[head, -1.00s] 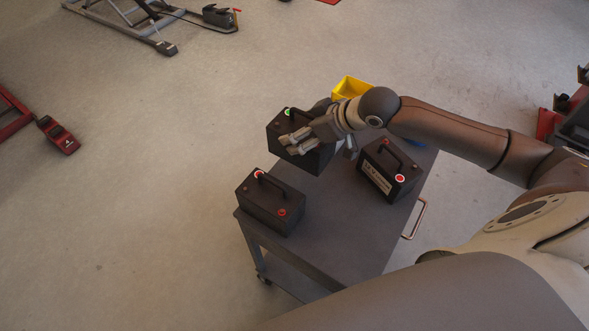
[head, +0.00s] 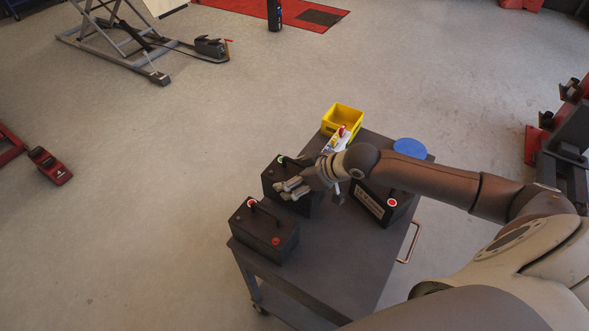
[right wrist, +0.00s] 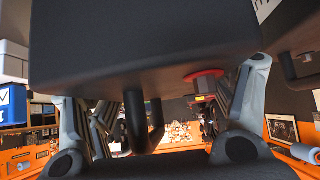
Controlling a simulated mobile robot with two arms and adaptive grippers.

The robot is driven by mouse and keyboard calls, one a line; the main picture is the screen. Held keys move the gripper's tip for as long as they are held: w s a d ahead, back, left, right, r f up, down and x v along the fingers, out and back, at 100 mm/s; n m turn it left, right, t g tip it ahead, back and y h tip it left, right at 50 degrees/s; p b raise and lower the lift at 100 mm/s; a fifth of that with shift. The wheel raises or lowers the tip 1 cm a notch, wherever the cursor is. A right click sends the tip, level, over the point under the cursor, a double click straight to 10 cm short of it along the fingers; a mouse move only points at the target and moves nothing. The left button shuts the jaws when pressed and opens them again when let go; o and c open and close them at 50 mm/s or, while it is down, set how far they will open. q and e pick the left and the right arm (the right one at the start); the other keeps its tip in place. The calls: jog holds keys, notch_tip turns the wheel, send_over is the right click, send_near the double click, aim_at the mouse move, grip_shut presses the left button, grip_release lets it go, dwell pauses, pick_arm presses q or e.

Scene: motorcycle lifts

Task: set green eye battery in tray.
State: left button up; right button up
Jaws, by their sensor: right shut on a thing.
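The green eye battery (head: 272,184) is a black box with a green dot on top. It is at the left side of the grey cart, behind another battery. My right gripper (head: 292,188) is over its top and shut on it; the fingers hide much of the box. In the right wrist view the battery's dark body (right wrist: 140,40) fills the top, with a red terminal (right wrist: 205,75) and a black handle (right wrist: 135,120) between the fingers. I cannot tell whether its base touches the cart. I cannot make out a tray for sure. My left gripper is not in view.
Two red-dot batteries are on the cart (head: 335,265): one at the front left (head: 262,235), one on the right (head: 375,207), partly behind my arm. A yellow bin (head: 343,119) and a blue disc (head: 410,148) are at the back. A lift (head: 110,40) stands far left across open floor.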

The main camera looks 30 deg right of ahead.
jog(key=shift+w+f+p, duration=0.15)
jog(key=shift+f+p, duration=0.15)
jog(key=shift+p, duration=0.05)
jog(key=shift+f, duration=0.75)
jog(key=o, duration=1.6)
jog(key=shift+s+f, duration=0.2)
jog(key=shift+f, duration=0.1)
jog(key=o, duration=0.5)
jog(key=shift+r, duration=0.1)
